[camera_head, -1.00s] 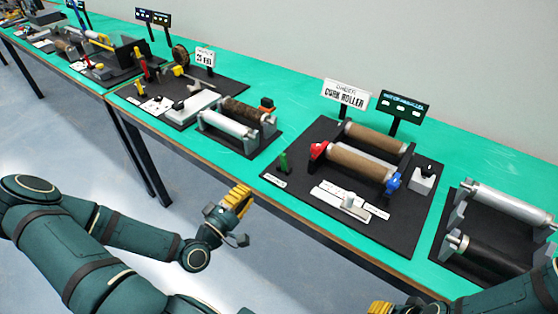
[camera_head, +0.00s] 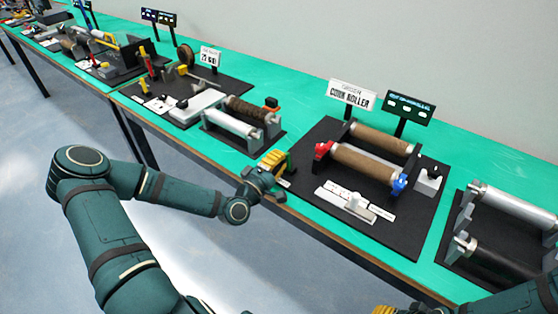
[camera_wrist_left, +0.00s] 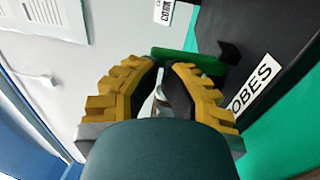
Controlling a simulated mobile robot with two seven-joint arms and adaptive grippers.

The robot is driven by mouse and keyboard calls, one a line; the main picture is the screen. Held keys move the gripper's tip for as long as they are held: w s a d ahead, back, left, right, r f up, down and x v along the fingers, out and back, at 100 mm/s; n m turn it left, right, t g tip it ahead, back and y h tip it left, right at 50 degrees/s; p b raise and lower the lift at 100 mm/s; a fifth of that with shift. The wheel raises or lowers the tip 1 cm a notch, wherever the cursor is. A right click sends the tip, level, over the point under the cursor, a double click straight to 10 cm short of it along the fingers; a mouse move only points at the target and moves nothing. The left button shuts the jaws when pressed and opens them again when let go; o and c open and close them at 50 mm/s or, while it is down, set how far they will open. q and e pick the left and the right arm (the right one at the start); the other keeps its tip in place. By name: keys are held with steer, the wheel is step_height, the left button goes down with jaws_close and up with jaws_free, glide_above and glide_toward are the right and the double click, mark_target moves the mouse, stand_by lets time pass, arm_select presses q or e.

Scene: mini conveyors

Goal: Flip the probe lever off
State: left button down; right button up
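The probe lever is a small green piece at the left front corner of the dark cork roller board. In the head view only a bit of this green lever (camera_head: 290,160) shows beside my left gripper (camera_head: 272,165). In the left wrist view the green lever (camera_wrist_left: 205,62) lies just beyond my fingertips (camera_wrist_left: 165,66), above a white label (camera_wrist_left: 252,90) reading "OBES". The yellow left fingers look drawn together, with only a narrow gap and nothing clearly held. Contact with the lever cannot be told. My right gripper (camera_head: 386,309) barely shows at the bottom edge.
The cork roller board (camera_head: 400,235) carries rollers (camera_head: 368,166) with red and blue end pieces and a white slider panel (camera_head: 350,203). Another roller unit (camera_head: 230,124) stands to its left, and one (camera_head: 515,205) to its right. A green table strip lies bare between boards.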

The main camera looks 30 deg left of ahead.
steer(key=shift+r, duration=0.1)
arm_select(q)
steer(key=w+r+g+p, duration=0.1)
steer(key=p, duration=0.2)
steer(key=shift+w, duration=0.2)
steer(key=shift+w+g+p, duration=0.15)
steer(key=shift+g+p, duration=0.25)
steer(key=shift+p, duration=0.25)
arm_select(e)
steer(key=r, duration=0.2)
steer(key=s+r, duration=0.1)
steer(key=r, duration=0.1)
steer(key=shift+a+r, duration=0.1)
steer(key=shift+s, duration=0.1)
